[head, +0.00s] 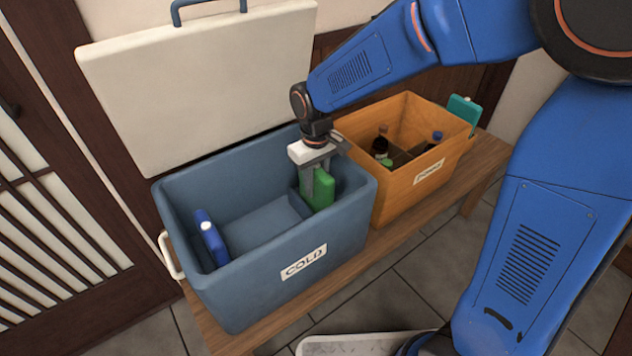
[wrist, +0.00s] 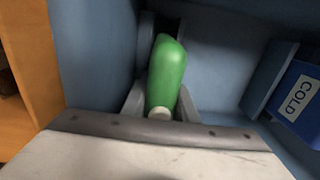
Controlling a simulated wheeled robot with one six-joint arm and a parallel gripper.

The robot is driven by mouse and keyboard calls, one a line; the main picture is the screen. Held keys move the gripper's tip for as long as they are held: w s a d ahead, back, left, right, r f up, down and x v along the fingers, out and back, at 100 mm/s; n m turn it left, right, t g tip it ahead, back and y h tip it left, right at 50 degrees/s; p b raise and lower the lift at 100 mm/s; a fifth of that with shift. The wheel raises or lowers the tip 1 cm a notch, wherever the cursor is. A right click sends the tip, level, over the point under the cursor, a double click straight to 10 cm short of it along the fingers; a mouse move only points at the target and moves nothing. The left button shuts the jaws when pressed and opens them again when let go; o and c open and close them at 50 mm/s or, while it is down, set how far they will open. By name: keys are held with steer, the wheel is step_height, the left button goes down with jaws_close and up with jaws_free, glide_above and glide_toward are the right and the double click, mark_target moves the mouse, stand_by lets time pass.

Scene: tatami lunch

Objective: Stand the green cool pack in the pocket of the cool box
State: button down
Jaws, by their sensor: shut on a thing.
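The cool box (head: 230,283) is a blue open box with a COLD label, its lid raised. My gripper (head: 317,178) reaches down into its right end and is shut on the green cool pack (head: 323,190). The pack is upright inside the box near the right wall. In the wrist view the green cool pack (wrist: 166,75) shows between the fingers, with its pale cap towards me. A grey-blue divider shows beside the pack, but whether its lower end is in the pocket is hidden. A blue cool pack (head: 210,238) stands at the box's left end.
An orange wooden crate (head: 400,195) with bottles stands right of the cool box, a teal item (head: 463,108) at its far corner. Both rest on a wooden bench (head: 262,337). The raised lid (head: 190,90) stands behind. The box's middle floor is clear.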

mark_target(316, 166)
steer(key=shift+f, duration=0.1)
steer(key=shift+s+d+f, duration=0.1)
steer(key=shift+s+f, duration=0.15)
steer(key=shift+f, duration=0.45)
steer(key=c, duration=1)
jaws_free()
steer(key=shift+c, duration=0.2)
steer(key=shift+o, duration=0.6)
steer(key=shift+w+a+r, duration=0.15)
steer(key=shift+a+r, duration=0.05)
steer(key=shift+r, duration=0.8)
steer(key=shift+w+d+r, duration=0.1)
steer(key=shift+w+r, duration=0.05)
steer(key=shift+r, duration=2.35)
steer(key=shift+c, duration=0.5)
steer(key=shift+r, duration=0.1)
